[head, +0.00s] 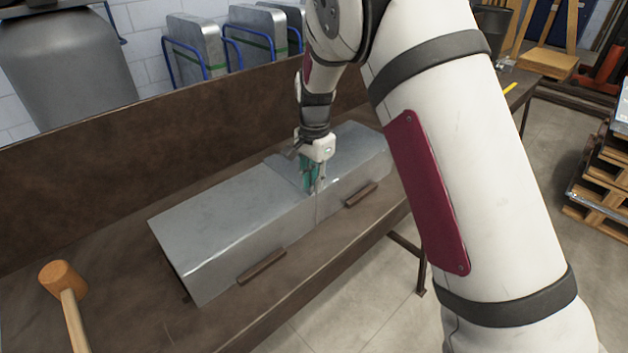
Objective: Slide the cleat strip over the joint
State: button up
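Two grey sheet-metal duct sections lie end to end on the brown bench, the near one (225,220) and the far one (360,150). Their joint (317,212) shows as a thin line down the front face. My gripper (311,188), with teal fingers, points down at the duct's top front edge at the joint. A flat, slightly raised metal band (282,170) crosses the top just left of the fingers; it may be the cleat strip, but I cannot tell. Whether the fingers hold anything is too small to see. My arm hides part of the far section's end.
The bench (100,270) has a tall back panel (150,140). Two brown bars (262,267) (360,195) lie along the duct's front. A mallet (64,283) lies at the left front. Pallets (600,175) stand on the floor at right.

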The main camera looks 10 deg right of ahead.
dwell(0.3)
notch_tip(320, 180, up, 12)
jog(key=s+d+r+n, duration=0.2)
jog(key=s+d+r, duration=0.2)
jog(key=s+r, duration=0.3)
jog(key=s+d+r+n+t+y, duration=0.1)
jog(key=s+d+r+n+t, duration=0.2)
jog(key=s, duration=0.7)
jog(key=s+d+n, duration=0.2)
jog(key=s+n, duration=0.1)
jog(key=s, duration=0.5)
jog(key=s+d+f+n+t+h, duration=0.1)
jog(key=s+d+n, duration=0.1)
jog(key=s, duration=0.7)
jog(key=shift+d+n+t, duration=0.3)
jog(key=shift+d+n, duration=0.1)
jog(key=shift+s, duration=0.1)
